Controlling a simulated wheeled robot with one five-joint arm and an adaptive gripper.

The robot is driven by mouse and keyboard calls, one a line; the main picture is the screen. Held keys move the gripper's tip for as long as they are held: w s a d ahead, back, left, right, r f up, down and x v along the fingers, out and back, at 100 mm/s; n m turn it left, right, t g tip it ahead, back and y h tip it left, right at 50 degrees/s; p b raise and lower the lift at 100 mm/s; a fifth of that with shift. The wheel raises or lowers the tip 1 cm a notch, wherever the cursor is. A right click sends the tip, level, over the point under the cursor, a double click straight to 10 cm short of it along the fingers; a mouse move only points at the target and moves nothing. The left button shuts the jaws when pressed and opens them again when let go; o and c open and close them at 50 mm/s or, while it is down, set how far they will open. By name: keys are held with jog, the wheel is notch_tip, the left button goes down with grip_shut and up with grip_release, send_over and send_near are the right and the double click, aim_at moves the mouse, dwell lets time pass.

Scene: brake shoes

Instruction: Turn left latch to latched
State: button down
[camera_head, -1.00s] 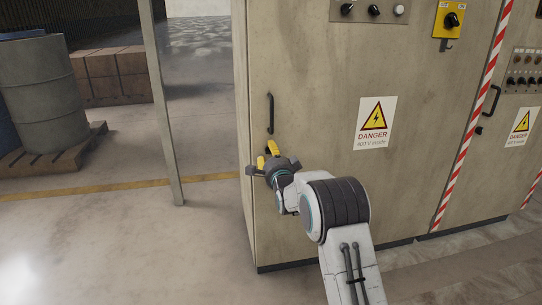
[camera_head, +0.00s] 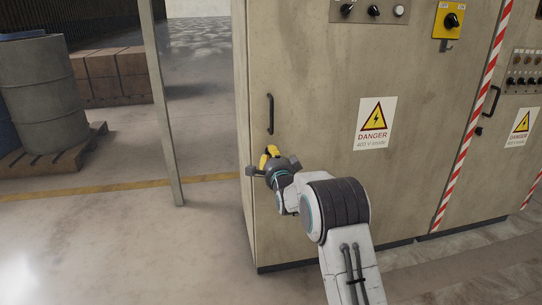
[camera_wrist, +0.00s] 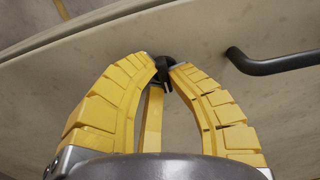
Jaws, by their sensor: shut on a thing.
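The left latch (camera_wrist: 165,72) is a small black knob on the left cabinet door, below the black door handle (camera_head: 270,114). In the wrist view it sits between the tips of my yellow fingers. My gripper (camera_wrist: 163,66) is shut on it, with the fingers bowed around it. In the head view my gripper (camera_head: 268,154) is at the left edge of the door, just under the handle, and hides the latch. How the latch is turned cannot be told. The handle also shows in the wrist view (camera_wrist: 275,65), to the right of the fingers.
The grey cabinet (camera_head: 310,90) stands directly in front of me, with a danger sign (camera_head: 374,123) to the right of my gripper. A thin post (camera_head: 164,110) stands to the left. Barrels (camera_head: 45,90) on a pallet are farther left. The floor at left front is clear.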

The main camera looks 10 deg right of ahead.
jog(key=shift+d+r+n, duration=0.1)
jog(key=shift+r+n, duration=0.05)
jog(key=shift+n, duration=4.3)
jog(key=shift+d+r+n, duration=0.1)
jog(key=shift+n, duration=4.35)
jog(key=c, duration=1.2)
grip_release()
jog(key=shift+s, duration=0.15)
jog(key=shift+s+a, duration=0.1)
jog(key=shift+s, duration=5.75)
